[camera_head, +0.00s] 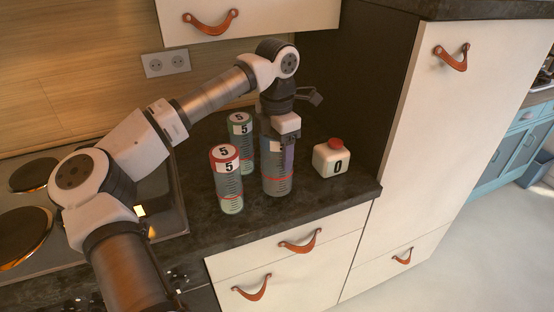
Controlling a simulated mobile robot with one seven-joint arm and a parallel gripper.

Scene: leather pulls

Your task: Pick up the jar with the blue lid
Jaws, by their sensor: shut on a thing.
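A tall clear cylindrical jar (277,184) with red and dark markings stands upright at the counter's front, right of two similar jars. Its top is hidden by my gripper, so I cannot see its lid colour; a bluish-purple patch shows on its upper right side. My gripper (280,138) points down over this jar and is shut on its upper part. The fingertips are largely hidden. I cannot tell whether the jar's base touches the counter.
Two jars marked 5 stand to the left, one in front (228,186) and one behind (241,150). A white bottle (331,159) with a red cap, marked 0, stands close on the right. The dark counter (340,200) ends at a tall cabinet (452,110). A stove (165,205) lies left.

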